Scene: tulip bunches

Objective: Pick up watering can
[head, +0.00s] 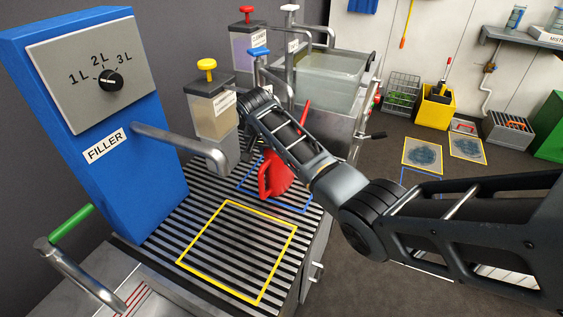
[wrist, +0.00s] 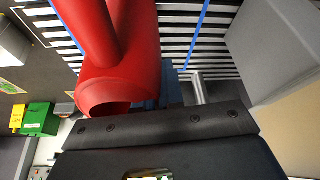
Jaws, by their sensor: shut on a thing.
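The red watering can (head: 274,177) is over the blue-outlined square (head: 300,207) on the slatted grate, its thin red spout rising to the upper right. In the wrist view the can (wrist: 122,45) fills the upper middle, with a round dark opening facing the camera. My gripper (head: 252,158) is at the left side of the can in the head view and is shut on it. My own arm hides part of the gripper and the can's top. I cannot tell whether the can's base touches the grate.
The blue filler (head: 130,150) with a dial and metal spout (head: 180,146) stands left. A yellow-topped dispenser (head: 212,108) is close behind the gripper. A water basin (head: 328,80) stands farther back. The yellow-outlined square (head: 267,290) on the grate is empty.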

